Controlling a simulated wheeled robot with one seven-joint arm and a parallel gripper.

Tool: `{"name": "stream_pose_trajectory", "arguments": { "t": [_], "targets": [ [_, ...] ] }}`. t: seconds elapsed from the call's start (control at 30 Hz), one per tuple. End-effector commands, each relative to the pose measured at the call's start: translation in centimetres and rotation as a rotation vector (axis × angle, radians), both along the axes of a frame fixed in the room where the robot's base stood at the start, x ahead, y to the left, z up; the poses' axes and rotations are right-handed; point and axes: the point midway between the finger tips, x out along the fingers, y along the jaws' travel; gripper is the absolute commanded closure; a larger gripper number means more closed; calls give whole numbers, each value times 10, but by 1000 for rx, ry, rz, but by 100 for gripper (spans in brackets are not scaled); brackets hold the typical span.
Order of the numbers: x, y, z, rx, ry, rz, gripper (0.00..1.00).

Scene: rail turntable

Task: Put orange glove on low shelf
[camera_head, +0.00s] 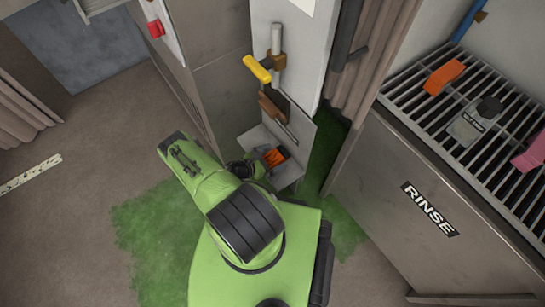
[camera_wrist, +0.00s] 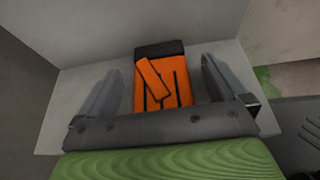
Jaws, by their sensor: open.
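The orange glove (camera_head: 274,157) with a black cuff lies on the low shelf (camera_head: 291,174), a small grey ledge against the wall panel. In the wrist view the glove (camera_wrist: 163,80) lies flat on the pale shelf surface (camera_wrist: 80,75), with its black cuff at the far end. My gripper (camera_wrist: 167,90) is open, with one finger on each side of the glove and a gap to both. The near end of the glove is hidden behind the gripper's crossbar. In the head view my green arm hides most of the gripper.
A yellow-handled valve (camera_head: 257,69) sticks out from the wall above the shelf. Open floor (camera_head: 75,230) lies to the left.

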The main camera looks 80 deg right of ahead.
Motion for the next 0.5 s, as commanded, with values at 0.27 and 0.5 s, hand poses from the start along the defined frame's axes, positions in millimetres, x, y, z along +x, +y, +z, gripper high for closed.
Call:
{"name": "stream_pose_trajectory", "arguments": {
  "t": [0.27,0.5],
  "targets": [
    [35,37,26,2,-1,8,1],
    [67,74,45,0,-2,4,1]
  ]
}}
